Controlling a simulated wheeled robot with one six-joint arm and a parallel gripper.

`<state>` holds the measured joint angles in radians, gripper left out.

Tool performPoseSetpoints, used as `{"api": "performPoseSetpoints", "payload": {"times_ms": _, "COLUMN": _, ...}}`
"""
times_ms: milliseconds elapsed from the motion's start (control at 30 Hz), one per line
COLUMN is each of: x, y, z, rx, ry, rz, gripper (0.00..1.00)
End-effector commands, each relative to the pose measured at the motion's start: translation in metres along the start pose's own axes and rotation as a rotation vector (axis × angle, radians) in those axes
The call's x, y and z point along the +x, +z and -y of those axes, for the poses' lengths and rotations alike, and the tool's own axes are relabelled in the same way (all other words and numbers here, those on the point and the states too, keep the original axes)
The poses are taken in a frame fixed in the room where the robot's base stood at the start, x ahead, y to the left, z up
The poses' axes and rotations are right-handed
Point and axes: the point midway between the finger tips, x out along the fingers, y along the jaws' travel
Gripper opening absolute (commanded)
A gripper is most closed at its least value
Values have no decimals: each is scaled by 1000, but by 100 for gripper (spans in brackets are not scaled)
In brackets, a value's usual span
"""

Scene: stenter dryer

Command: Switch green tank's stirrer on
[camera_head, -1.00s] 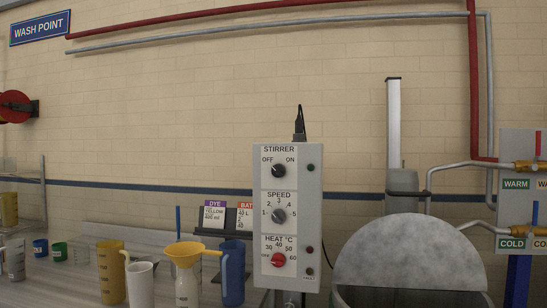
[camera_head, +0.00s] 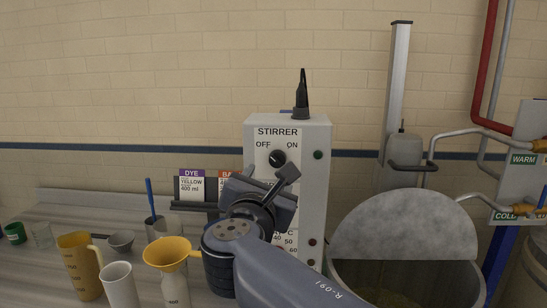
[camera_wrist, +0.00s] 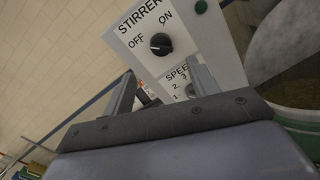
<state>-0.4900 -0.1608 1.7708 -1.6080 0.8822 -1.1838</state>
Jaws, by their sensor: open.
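The grey-white control box (camera_head: 315,200) has a black STIRRER knob (camera_head: 278,158) between the OFF and ON marks; the knob also shows in the wrist view (camera_wrist: 160,44). Its pointer direction is too small to tell surely. A dark green lamp (camera_head: 318,155) sits to its right and also shows in the wrist view (camera_wrist: 201,7). My gripper (camera_head: 268,177) is open and empty in front of the box, just below the STIRRER knob. In the wrist view its two fingers (camera_wrist: 163,85) stand apart, with the knob beyond them. My arm hides the SPEED knob and most of the HEAT dial.
A tank (camera_head: 344,285) with a grey lid (camera_head: 405,238) stands right of the box; the wrist view shows a green band on it (camera_wrist: 300,130). A yellow funnel (camera_head: 172,252), a yellow jug (camera_head: 78,262) and a white cup (camera_head: 120,285) stand at left. Pipes run at right.

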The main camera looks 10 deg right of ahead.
Motion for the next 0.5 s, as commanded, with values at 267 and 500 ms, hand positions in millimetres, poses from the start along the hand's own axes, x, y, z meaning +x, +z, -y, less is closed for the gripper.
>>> {"api": "performPoseSetpoints", "payload": {"times_ms": 267, "x": 50, "y": 0, "z": 2, "rx": -2, "ry": -7, "rz": -3, "gripper": 56}}
{"api": "performPoseSetpoints", "payload": {"times_ms": 500, "x": 84, "y": 0, "z": 1, "rx": 1, "ry": -4, "rz": -3, "gripper": 56}}
